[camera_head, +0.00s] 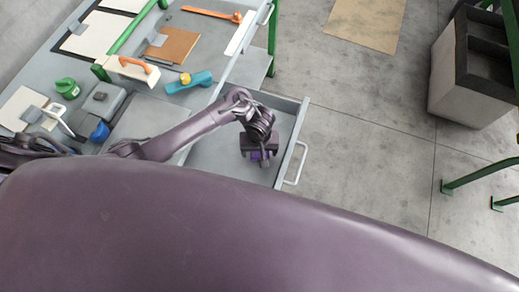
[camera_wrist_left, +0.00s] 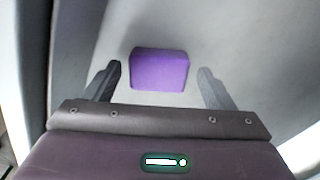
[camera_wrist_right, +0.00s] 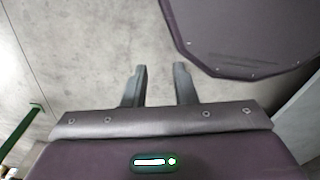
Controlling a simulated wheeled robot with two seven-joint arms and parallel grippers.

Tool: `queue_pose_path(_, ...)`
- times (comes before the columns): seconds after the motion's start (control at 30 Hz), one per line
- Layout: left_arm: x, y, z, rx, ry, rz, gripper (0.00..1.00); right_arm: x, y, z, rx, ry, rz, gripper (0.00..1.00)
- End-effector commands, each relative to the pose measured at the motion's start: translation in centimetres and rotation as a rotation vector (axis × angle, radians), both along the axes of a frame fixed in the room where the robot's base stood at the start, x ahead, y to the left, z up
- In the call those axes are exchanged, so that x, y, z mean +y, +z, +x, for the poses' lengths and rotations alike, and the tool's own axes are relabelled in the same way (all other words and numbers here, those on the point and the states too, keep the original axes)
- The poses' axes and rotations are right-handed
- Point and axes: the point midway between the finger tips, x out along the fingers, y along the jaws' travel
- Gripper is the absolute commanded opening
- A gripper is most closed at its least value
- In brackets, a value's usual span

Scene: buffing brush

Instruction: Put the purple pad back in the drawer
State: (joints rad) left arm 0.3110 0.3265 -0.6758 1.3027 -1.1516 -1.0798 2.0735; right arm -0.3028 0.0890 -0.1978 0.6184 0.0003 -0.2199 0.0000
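The purple pad (camera_wrist_left: 159,70) lies on the grey floor of the open drawer (camera_head: 215,150). In the head view only a small purple patch of the pad (camera_head: 257,156) shows, mostly hidden by my left gripper (camera_head: 263,160). My left gripper is inside the drawer's outline, pointing down. In the left wrist view its fingers (camera_wrist_left: 159,82) are spread wide, with the pad between and slightly beyond them and a gap on each side. My right gripper (camera_wrist_right: 160,75) is empty over bare floor, its fingers parted by a narrower gap. It is not visible in the head view.
The drawer handle (camera_head: 296,164) sticks out to the right. The workbench (camera_head: 150,113) carries a blue tool (camera_head: 188,83), a wooden brush (camera_head: 132,68) and a green item (camera_head: 67,88). A grey crate (camera_head: 470,75) stands at the far right. The floor between is clear.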

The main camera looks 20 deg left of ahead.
Motion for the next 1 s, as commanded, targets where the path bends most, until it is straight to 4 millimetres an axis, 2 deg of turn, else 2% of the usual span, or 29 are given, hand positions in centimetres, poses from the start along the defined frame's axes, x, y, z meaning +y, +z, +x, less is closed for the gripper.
queue_pose_path(0.27, 0.0, 0.6, 0.1, -0.002, 0.000, 0.000, 0.77, 0.4, 0.2, 0.1, -0.001, -0.002, 0.004, 0.25)
queue_pose_path(0.37, -0.1, 2.1, 0.1, -0.002, 0.001, -0.002, 0.77, 0.8, 1.0, 0.1, -0.001, -0.002, 0.010, 0.25)
queue_pose_path(0.7, -0.1, 10.0, 0.1, -0.001, 0.000, -0.003, 0.77, 1.5, 5.8, 0.4, -0.005, -0.002, 0.019, 0.25)
queue_pose_path(0.8, 0.0, 11.4, 0.0, 0.000, 0.000, 0.000, 0.77, 1.3, 6.8, 0.4, -0.005, -0.002, 0.017, 0.25)
queue_pose_path(1.0, 0.0, 12.4, 0.0, 0.000, 0.001, 0.000, 0.77, 0.9, 7.9, 0.4, -0.005, 0.001, 0.010, 0.25)
